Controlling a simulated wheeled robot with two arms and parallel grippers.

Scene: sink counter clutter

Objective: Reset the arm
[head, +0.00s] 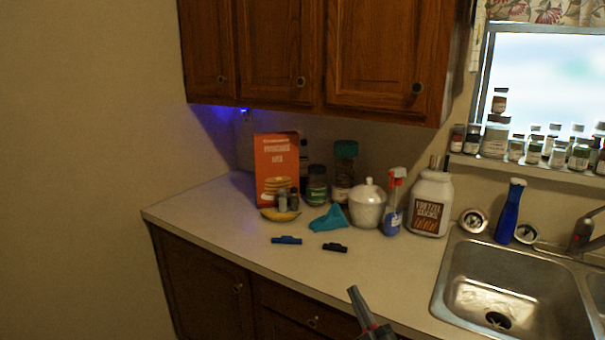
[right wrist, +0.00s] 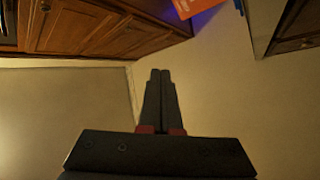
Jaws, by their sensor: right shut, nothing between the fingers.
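My right gripper (head: 356,295) shows at the bottom of the head view, over the front edge of the counter, pointing up and to the left. It is shut and empty. In the right wrist view its two dark fingers (right wrist: 160,76) lie side by side, with a plain wall beyond them. My left gripper is in neither view.
The counter (head: 210,225) holds an orange pancake mix box (head: 276,160), a blue clip (head: 287,240), a black clip (head: 335,247), a teal cloth-like item (head: 328,219), a white lidded jar (head: 367,205) and a spray bottle (head: 393,205). The sink (head: 515,290) is at right. Wooden cabinets (head: 270,45) hang above.

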